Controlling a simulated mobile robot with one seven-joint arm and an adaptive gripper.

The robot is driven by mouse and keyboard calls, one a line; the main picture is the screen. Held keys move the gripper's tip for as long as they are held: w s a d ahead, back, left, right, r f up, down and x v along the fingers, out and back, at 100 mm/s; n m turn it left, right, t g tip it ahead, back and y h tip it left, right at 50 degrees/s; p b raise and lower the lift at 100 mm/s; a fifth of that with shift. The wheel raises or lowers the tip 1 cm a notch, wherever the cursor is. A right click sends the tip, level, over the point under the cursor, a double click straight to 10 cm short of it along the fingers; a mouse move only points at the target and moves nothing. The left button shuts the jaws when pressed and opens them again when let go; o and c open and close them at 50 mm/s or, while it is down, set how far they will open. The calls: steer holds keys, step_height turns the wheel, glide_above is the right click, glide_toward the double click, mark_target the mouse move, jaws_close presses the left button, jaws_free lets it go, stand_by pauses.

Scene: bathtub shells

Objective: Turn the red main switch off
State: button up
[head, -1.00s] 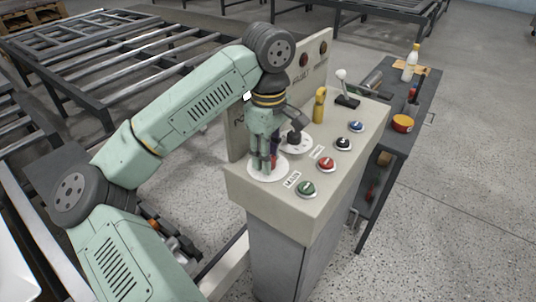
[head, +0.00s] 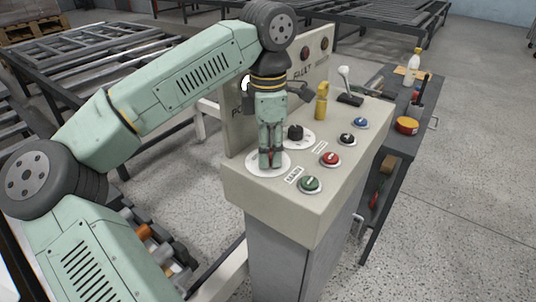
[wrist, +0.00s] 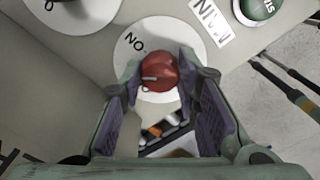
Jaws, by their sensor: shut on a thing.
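The red main switch (wrist: 160,70) is a round knob on a white dial plate (wrist: 176,32) at the near left of the control panel. In the wrist view its white mark points left, below the upside-down ON lettering. My gripper (wrist: 160,82) is shut on the knob, with one finger at each side. In the head view my gripper (head: 271,160) points straight down onto the dial plate (head: 284,168), and only a bit of red shows between the fingers. The MAIN label (head: 293,174) lies beside the plate.
A black knob (head: 295,132) on a second white dial stands just behind my gripper. Green (head: 310,184), red (head: 330,159), black and blue buttons line the right side of the panel. A yellow part (head: 321,103) and a lever (head: 346,86) stand farther back. A dark side table (head: 412,120) is on the right.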

steer(key=n+b, duration=0.1)
steer(key=n, duration=0.3)
steer(key=shift+f+n+b, duration=0.1)
steer(key=shift+n+b, duration=0.65)
steer(key=shift+n, duration=1.45)
steer(key=o, duration=1.2)
steer(key=shift+c, duration=0.2)
step_height(320, 180, up, 12)
